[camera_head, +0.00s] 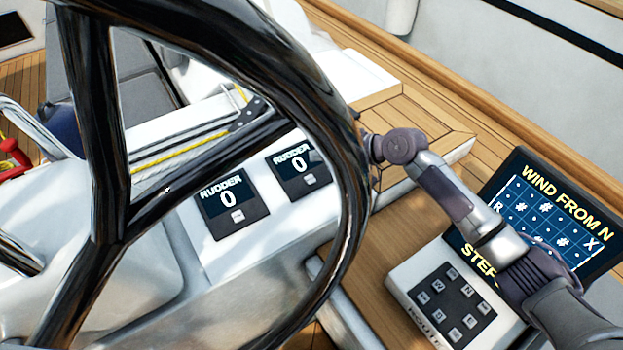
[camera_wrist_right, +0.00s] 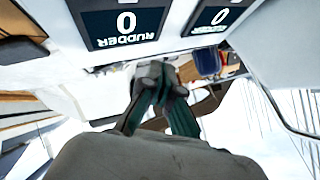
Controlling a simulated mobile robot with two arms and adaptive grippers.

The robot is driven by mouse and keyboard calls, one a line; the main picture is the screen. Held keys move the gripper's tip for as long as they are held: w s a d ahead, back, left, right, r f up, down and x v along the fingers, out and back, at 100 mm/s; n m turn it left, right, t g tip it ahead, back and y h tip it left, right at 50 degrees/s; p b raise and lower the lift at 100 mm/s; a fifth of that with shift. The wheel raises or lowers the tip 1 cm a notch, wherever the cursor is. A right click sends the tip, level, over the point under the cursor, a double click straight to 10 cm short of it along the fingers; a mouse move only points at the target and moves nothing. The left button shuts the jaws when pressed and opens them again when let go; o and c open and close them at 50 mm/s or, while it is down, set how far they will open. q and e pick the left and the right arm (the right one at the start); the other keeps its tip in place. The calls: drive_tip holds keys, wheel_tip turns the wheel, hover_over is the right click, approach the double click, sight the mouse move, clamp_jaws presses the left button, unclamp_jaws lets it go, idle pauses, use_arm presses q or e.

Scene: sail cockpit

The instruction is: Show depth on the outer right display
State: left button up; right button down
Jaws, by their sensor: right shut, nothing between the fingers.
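Two dark displays are set in the white console in the head view. The right display (camera_head: 297,168) reads RUDDER 0 and has a small light button (camera_head: 309,180) under its number. The left display (camera_head: 230,203) also reads RUDDER 0, with its own button (camera_head: 237,215). In the wrist view both appear upside down, the right display (camera_wrist_right: 120,25) large at the upper left. My right gripper (camera_wrist_right: 160,76) is shut and empty, its fingertips just apart from that display in the picture. In the head view, the black wheel rim hides most of its hand. My left gripper is out of view.
The black steering wheel (camera_head: 345,200) crosses in front of the console. At right stand a plotter screen (camera_head: 548,215) reading WIND FROM N and a white keypad box (camera_head: 455,300), partly behind my right arm. A wooden bench (camera_head: 425,120) lies behind.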

sight(310, 180)
drive_tip(key=f+b, duration=0.2)
drive_tip(key=w+f+b, duration=0.1)
drive_tip(key=f+b, duration=0.1)
drive_tip(key=f, duration=0.1)
drive_tip(key=a+f+b, duration=0.1)
drive_tip(key=f+b, duration=0.1)
drive_tip(key=b, duration=0.1)
drive_tip(key=shift+w+f, duration=0.2)
drive_tip(key=shift+f, duration=0.05)
drive_tip(key=shift+w+a+f+b, duration=0.1)
drive_tip(key=shift+w+f+b, duration=0.05)
drive_tip(key=shift+f+b, duration=0.25)
idle(0.7)
drive_tip(key=shift+f+b, duration=0.3)
drive_tip(key=shift+f, duration=0.05)
drive_tip(key=shift+w, duration=0.1)
